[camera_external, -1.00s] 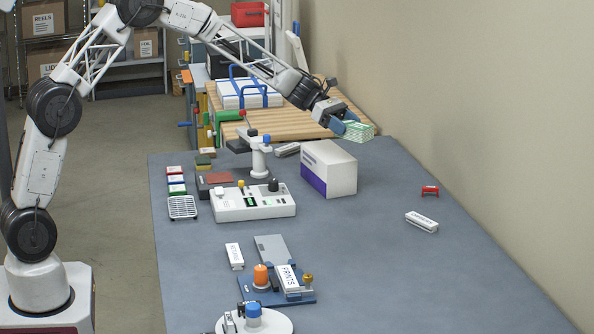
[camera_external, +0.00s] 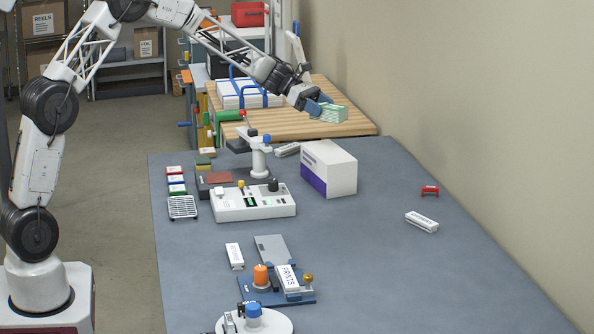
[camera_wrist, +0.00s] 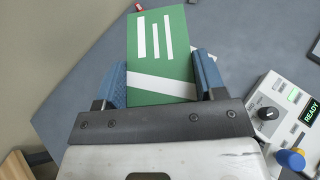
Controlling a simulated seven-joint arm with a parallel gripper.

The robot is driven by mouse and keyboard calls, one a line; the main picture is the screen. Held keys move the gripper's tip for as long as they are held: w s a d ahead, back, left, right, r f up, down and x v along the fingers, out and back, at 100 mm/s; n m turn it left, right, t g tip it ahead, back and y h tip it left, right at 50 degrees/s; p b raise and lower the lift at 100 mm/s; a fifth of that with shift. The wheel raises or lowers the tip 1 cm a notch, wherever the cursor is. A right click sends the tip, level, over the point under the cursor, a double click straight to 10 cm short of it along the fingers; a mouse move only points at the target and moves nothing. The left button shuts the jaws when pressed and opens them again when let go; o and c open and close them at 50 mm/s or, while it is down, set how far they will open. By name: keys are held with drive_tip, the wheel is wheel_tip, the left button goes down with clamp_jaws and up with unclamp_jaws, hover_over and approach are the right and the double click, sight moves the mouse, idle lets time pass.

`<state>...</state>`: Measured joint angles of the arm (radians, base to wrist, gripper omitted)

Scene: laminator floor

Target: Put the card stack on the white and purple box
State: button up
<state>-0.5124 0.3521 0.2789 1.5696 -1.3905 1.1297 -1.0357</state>
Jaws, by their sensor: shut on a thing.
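My gripper (camera_external: 317,105) is shut on the card stack (camera_external: 333,113), a pale green and white block in the external view. In the wrist view the stack shows a green top with white stripes (camera_wrist: 162,40), between the two blue fingers of my gripper (camera_wrist: 161,78). The white and purple box (camera_external: 335,167) stands on the grey table, with a white top and a purple band low on its left face. The held stack is in the air, apart from the box, and appears above the box's far edge in the picture. I cannot make out the box in the wrist view.
A white control machine (camera_external: 252,203) stands left of the box; its READY display (camera_wrist: 308,112) shows in the wrist view. A white post device (camera_external: 260,160) stands behind it. A wooden bench (camera_external: 300,124) lies beyond. The table right of the box is mostly clear.

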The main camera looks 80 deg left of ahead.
hover_over(320, 149)
drive_tip(key=shift+d+f, duration=0.2)
drive_tip(key=shift+f, duration=2.9)
drive_tip(key=shift+f, duration=0.1)
drive_tip(key=shift+f, duration=1.8)
drive_tip(key=shift+f, duration=0.1)
drive_tip(key=o, duration=1)
drive_tip(key=v, duration=1.2)
